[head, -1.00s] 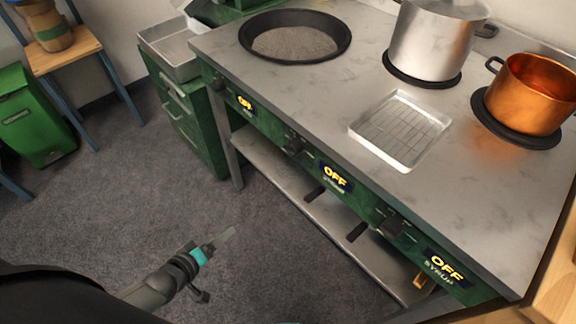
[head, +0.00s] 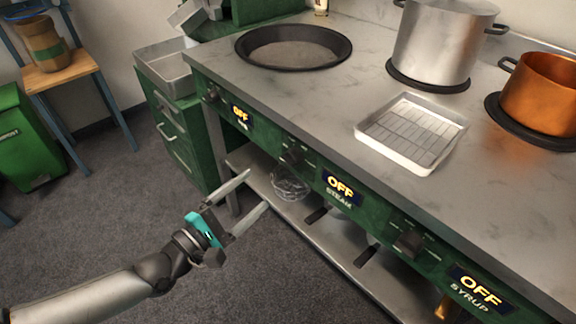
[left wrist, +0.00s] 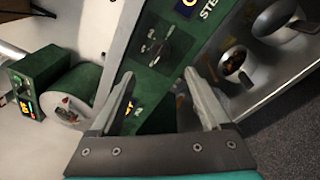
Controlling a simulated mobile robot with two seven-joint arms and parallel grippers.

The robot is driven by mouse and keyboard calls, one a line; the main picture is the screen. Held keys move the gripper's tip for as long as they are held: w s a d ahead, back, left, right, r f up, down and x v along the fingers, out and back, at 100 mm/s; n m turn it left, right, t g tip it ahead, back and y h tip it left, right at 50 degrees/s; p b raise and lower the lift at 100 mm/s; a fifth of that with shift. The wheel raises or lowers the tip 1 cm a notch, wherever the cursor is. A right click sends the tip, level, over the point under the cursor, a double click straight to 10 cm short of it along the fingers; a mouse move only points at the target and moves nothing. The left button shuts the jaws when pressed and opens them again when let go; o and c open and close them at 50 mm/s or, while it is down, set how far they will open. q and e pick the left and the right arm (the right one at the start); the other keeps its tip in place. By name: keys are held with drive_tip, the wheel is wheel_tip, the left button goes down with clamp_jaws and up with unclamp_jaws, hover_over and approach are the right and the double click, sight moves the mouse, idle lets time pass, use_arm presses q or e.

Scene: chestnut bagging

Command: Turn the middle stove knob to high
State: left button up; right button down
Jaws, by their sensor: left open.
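The middle stove knob (head: 293,157) is a black dial on the green front panel, left of a lit display (head: 341,188) reading OFF above the word STEAM. A black knob with white markings also shows in the left wrist view (left wrist: 154,49), beyond the fingertips. My left gripper (head: 257,189) is open and empty, in front of the stove, left of and lower than the middle knob in the head view. It appears apart from the knob. In the left wrist view its fingers (left wrist: 162,84) are spread wide. My right gripper is not in view.
Other knobs sit left (head: 212,95) and right (head: 410,240), their displays also reading OFF. A lower shelf (head: 335,250) runs under the panel, with a clear bowl-like object (head: 290,185). A rack tray (head: 412,133), silver pot (head: 443,45) and copper pot (head: 542,95) stand on top.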

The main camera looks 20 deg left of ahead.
sight(287, 163)
use_arm(q)
drive_tip(key=b+x, duration=0.2)
drive_tip(key=x, duration=0.7)
drive_tip(key=shift+w+d, duration=0.1)
drive_tip(key=shift+w, duration=0.2)
drive_tip(key=shift+x, duration=0.9)
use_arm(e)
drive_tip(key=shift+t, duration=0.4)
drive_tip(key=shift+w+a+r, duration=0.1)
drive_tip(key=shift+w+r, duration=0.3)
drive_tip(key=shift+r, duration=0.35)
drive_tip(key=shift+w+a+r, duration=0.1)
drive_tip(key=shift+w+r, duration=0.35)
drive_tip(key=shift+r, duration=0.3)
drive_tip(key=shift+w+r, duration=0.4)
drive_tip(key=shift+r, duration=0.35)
use_arm(q)
drive_tip(key=shift+c, duration=0.2)
clamp_jaws()
